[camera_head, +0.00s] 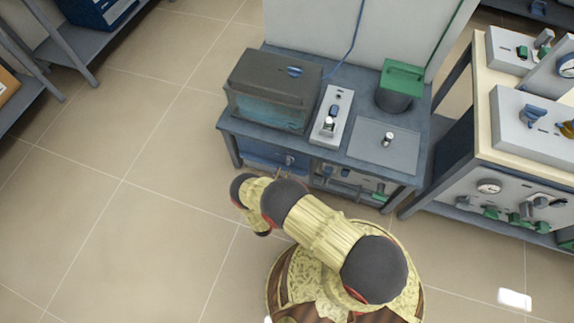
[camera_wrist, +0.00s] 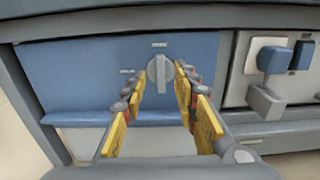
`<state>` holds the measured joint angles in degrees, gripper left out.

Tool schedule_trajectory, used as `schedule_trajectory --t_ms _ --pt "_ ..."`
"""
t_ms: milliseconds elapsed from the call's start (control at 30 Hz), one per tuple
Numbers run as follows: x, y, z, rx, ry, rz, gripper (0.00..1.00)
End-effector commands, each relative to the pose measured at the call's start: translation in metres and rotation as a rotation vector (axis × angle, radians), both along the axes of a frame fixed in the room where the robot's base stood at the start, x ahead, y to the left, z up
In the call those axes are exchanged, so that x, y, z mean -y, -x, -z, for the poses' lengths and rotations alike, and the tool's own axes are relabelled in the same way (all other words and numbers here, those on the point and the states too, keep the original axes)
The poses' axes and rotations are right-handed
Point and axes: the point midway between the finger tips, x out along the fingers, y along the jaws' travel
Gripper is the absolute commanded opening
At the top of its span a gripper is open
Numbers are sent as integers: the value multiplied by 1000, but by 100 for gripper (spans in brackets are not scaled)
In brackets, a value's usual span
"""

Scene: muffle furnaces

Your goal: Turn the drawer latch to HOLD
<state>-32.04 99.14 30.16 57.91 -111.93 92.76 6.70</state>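The drawer latch is a grey knob (camera_wrist: 159,73) on the blue drawer front (camera_wrist: 80,75). Its grip bar stands upright, toward the small label above it. A second small label is at its upper left; both are too blurred to read surely. In the head view the latch (camera_head: 290,160) is a small grey spot on the drawer front (camera_head: 258,154) under the bench top. My gripper (camera_wrist: 161,82) is open, with a yellow-padded finger on either side of the latch in the picture. I see no clear contact. In the head view my arm largely hides the gripper.
A panel with a blue switch (camera_wrist: 273,60) and grey lever sits right of the drawer. On the bench (camera_head: 340,75) stand a dark box (camera_head: 275,78), a white control strip (camera_head: 332,115) and a green-topped container (camera_head: 402,80). Open floor lies to the left.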

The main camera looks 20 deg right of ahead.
Motion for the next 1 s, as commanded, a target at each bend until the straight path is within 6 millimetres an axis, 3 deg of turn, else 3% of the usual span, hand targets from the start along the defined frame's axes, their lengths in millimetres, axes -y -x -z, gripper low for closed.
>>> schedule_trajectory --t_ms 200,400,733,1000 --pt "21 -27 1 1 -2 5 30" --pt "31 -41 1 -1 -1 3 30" --pt "32 -43 0 -1 0 2 29" --pt "32 -43 0 -1 -1 2 14"
